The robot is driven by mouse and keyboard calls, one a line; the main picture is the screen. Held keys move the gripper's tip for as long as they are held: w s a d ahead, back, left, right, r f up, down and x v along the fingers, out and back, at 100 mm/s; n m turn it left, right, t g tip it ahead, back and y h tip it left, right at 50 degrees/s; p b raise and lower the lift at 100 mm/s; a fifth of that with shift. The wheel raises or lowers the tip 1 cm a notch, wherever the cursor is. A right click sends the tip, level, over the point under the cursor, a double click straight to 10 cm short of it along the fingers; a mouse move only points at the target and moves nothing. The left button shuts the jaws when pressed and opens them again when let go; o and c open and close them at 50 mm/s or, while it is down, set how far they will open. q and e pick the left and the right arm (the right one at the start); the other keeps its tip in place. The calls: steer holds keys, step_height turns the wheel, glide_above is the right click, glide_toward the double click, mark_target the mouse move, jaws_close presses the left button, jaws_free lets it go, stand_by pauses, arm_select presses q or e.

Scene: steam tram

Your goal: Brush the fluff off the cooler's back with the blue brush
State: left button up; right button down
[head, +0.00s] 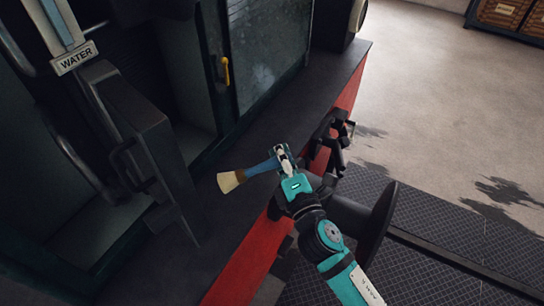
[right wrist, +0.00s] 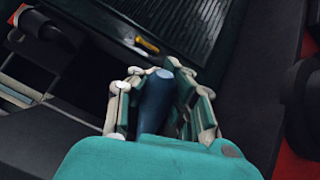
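The blue brush (head: 262,166) has a blue handle and pale bristles (head: 229,181). My right gripper (head: 284,158) is shut on its handle and holds it over the dark ledge, bristles pointing left. In the right wrist view the dark blue handle (right wrist: 155,102) sits between the fingers of my right gripper (right wrist: 163,98); the bristles are hidden there. A dark panel with pale specks (head: 268,45), perhaps the cooler's back and fluff, stands beyond the brush, apart from it. A dark ribbed surface (right wrist: 195,22) shows ahead in the right wrist view. My left gripper is not in view.
A yellow-handled lever (head: 225,71) sits beside the panel. A dark upright box (head: 145,140) and a "WATER" label (head: 74,58) are at left. A red beam (head: 245,262) edges the ledge. A black buffer (head: 378,225) is beside my right arm. Crates (head: 505,12) stand far back.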

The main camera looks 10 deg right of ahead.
steer(key=shift+w+d, duration=0.3)
steer(key=shift+d, duration=0.05)
steer(key=shift+w+d+p, duration=0.3)
steer(key=shift+w+d, duration=0.65)
steer(key=shift+d, duration=0.2)
stand_by(0.6)
